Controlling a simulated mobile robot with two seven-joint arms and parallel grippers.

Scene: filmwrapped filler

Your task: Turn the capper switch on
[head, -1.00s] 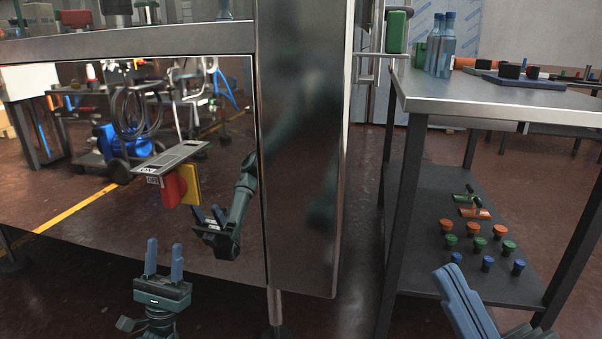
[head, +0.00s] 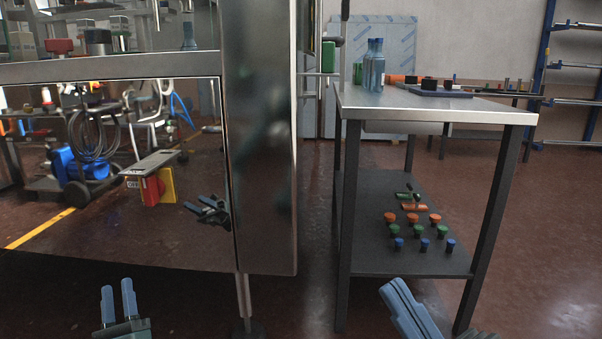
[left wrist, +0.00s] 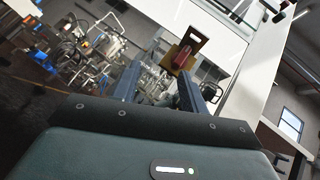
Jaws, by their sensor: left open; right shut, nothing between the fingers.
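The capper switch (head: 151,188) is a red handle on a yellow plate under a sloping grey cover, on the front of the machine at left. In the left wrist view the red handle (left wrist: 183,58) shows beyond the fingers, inside a brown-yellow surround. My left gripper (head: 118,294) is open and empty, low in the head view, below and left of the switch and apart from it. My right gripper (head: 398,296) is shut and empty at the bottom, right of centre, far from the switch.
A steel table (head: 440,104) stands at right, with blue bottles (head: 374,66) on top and coloured knobs on its lower shelf (head: 375,258). The machine's shiny corner panel (head: 262,140) stands between switch and table. A dark gripper-like shape beside the switch seems my reflection. Floor at far right is clear.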

